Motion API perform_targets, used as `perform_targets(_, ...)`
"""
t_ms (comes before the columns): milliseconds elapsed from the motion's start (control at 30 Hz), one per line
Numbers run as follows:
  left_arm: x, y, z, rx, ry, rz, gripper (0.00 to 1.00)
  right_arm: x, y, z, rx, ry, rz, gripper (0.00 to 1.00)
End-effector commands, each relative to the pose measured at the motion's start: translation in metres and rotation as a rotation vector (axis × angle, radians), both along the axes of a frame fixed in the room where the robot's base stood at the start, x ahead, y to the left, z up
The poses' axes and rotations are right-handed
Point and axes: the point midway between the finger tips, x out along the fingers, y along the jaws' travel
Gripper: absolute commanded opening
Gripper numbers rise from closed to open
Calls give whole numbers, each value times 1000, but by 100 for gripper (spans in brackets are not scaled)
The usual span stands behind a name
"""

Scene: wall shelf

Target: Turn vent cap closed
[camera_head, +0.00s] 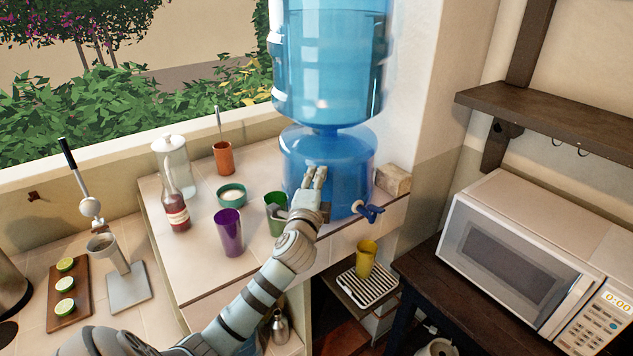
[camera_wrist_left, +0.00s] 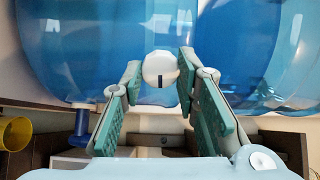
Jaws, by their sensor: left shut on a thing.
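The vent cap (camera_wrist_left: 160,66) is a small white disc on the blue water dispenser, with a short dark mark at its lower edge in the left wrist view. My left gripper (camera_wrist_left: 160,74) has one finger on each side of the cap and is shut on it. In the head view the left gripper (camera_head: 314,180) reaches the front of the dispenser's lower blue tank (camera_head: 350,160) and hides the cap. A large blue bottle (camera_head: 330,65) stands upright on this tank. My right gripper is not in view.
A blue tap (camera_head: 369,213) sticks out right of my gripper, above a yellow cup (camera_head: 366,258) on a drip tray. A green cup (camera_head: 275,212) stands close beside my wrist, and a purple cup (camera_head: 229,232) is farther left. A microwave (camera_head: 520,250) stands at right.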

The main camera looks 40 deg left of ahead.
Motion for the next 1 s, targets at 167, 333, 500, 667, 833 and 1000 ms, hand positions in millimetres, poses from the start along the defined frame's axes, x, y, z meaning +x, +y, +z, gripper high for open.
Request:
perform_targets(167, 0, 0, 1, 45, 21, -1, 0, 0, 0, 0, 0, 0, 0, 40)
perform_targets(333, 0, 0, 1, 60, 29, -2, 0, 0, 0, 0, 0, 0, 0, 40)
perform_targets(500, 0, 0, 1, 61, 30, -1, 0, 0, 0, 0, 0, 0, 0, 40)
perform_targets(667, 0, 0, 2, 62, 29, -1, 0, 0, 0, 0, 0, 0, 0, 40)
perform_targets(833, 0, 0, 1, 60, 29, -1, 49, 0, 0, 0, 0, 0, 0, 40)
perform_targets(1000, 0, 0, 1, 60, 30, 0, 49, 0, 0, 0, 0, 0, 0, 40)
